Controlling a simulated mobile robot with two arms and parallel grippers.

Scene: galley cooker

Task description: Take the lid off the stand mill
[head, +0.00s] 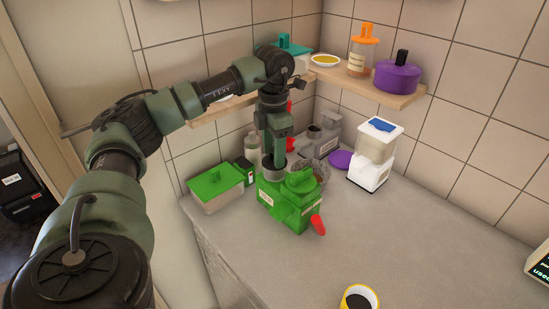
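A green machine (285,210) with a pale label and a red handle (318,225) stands on the counter in the middle; it looks like the stand mill. Its raised green top part (302,180) seems to be on it, but I cannot tell where lid and body part. My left gripper (274,166) points down just behind and left of this top. Its fingertips are dark and small, and whether they touch anything is unclear. A red upright part (290,143) shows beside the gripper. My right gripper is out of view.
A green-lidded box (215,188) stands left of the mill. Behind are grey items (318,138), a purple disc (341,159) and a white-based appliance (372,170). A wooden shelf (400,101) holds a purple pot (397,77). A yellow cup (359,298) stands in front.

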